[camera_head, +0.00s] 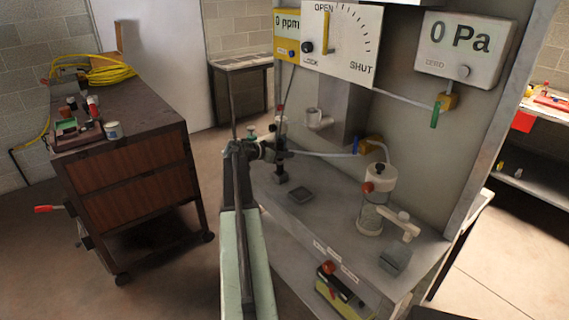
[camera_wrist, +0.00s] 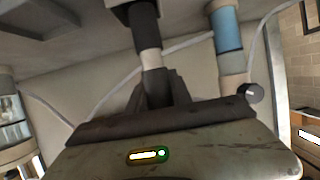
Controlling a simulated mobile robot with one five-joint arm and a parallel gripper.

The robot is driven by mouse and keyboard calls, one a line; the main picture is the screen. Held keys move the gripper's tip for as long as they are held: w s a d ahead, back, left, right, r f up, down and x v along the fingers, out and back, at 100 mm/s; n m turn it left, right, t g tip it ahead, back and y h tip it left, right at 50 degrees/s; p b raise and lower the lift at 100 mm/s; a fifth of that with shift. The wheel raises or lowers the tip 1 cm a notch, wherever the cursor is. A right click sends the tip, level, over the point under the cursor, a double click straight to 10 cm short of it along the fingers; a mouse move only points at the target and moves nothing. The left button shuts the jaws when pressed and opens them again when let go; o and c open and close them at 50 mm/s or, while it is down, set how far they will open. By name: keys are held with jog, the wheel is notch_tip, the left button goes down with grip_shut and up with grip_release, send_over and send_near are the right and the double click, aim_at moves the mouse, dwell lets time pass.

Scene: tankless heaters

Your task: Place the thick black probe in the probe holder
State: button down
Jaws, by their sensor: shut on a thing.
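My gripper (camera_head: 272,151) is over the left part of the grey bench of the heater rig. It is shut on the thick black probe, a dark upright stick with a pale band; this probe (camera_wrist: 146,30) rises from between my dark fingers (camera_wrist: 158,88) in the wrist view. In the head view the probe is small and partly hidden by my gripper, and a thin cable runs up from there toward the yellow "0 ppm" meter (camera_head: 287,35). A white cup-like fitting (camera_head: 318,119), possibly the probe holder, sticks out from the panel, right of and above my gripper.
A clear glass vessel with white fittings (camera_head: 375,200) stands on the bench at right. The panel carries a dial plate (camera_head: 341,45) and a "0 Pa" gauge (camera_head: 464,48). A wooden cabinet (camera_head: 128,165) stands at left.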

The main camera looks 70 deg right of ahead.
notch_tip(320, 180, down, 4)
jog(key=shift+r+b, duration=0.2)
jog(key=shift+b, duration=0.95)
jog(key=shift+a+r, duration=0.1)
jog(key=shift+r, duration=0.15)
jog(key=shift+f, duration=0.2)
jog(key=c, duration=1.1)
grip_release()
jog(key=shift+c, duration=0.2)
jog(key=shift+r, duration=0.1)
